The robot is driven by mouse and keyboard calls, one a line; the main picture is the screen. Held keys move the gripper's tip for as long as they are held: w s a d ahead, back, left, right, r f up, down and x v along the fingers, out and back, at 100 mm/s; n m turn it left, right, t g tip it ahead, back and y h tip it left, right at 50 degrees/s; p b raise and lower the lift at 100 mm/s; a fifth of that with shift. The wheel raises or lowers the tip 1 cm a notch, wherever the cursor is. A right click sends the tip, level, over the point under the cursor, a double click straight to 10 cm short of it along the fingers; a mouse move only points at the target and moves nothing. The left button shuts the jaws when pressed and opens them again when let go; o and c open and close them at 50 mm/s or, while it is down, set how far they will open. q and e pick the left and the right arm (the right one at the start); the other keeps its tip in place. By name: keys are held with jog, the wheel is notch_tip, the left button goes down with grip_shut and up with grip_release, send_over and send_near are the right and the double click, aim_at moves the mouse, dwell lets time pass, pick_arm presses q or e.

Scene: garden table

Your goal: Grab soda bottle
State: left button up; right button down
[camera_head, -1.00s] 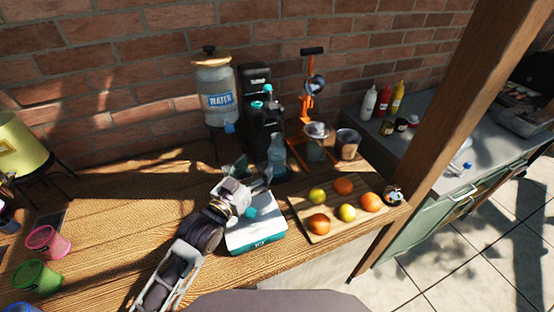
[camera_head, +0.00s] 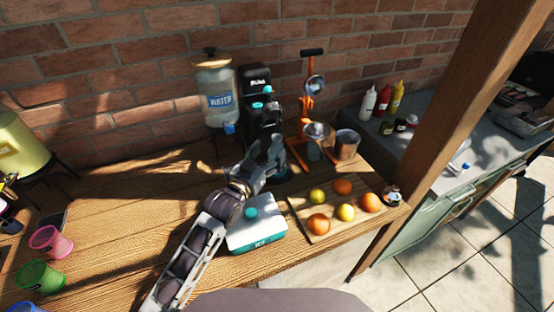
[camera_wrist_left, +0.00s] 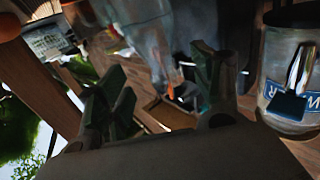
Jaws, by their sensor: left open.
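The soda bottle, clear and bluish, stands at the foot of the black soda machine (camera_head: 256,95). In the head view it is mostly hidden behind my left gripper (camera_head: 264,150). In the left wrist view a large see-through bottle (camera_wrist_left: 148,28) shows just beyond the fingers, tilted in the picture. My left gripper also shows in the wrist view (camera_wrist_left: 160,80), with its two green-grey fingers spread apart and the bottle ahead between them. I cannot tell whether a finger touches it. My right gripper is not in view.
The water dispenser (camera_head: 215,92) stands left of the machine. An orange juicer (camera_head: 306,100) and a dark-filled cup (camera_head: 346,145) stand to the right. A white-teal cooler box (camera_head: 256,232) lies beside my left forearm. A fruit board (camera_head: 300,208) is at the right edge.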

aim_at(275, 144)
pick_arm(q)
jog(key=shift+w+d, duration=0.25)
jog(key=shift+w, duration=0.15)
jog(key=shift+w, duration=0.15)
jog(key=shift+w+d+r+p, duration=0.25)
jog(key=shift+w+d, duration=0.1)
jog(key=shift+w, duration=0.25)
jog(key=shift+w+d+r+p, duration=0.2)
jog(key=shift+w+d+p, duration=0.1)
jog(key=shift+w, duration=0.25)
jog(key=shift+x, duration=1.15)
jog(key=shift+f, duration=0.1)
grip_shut()
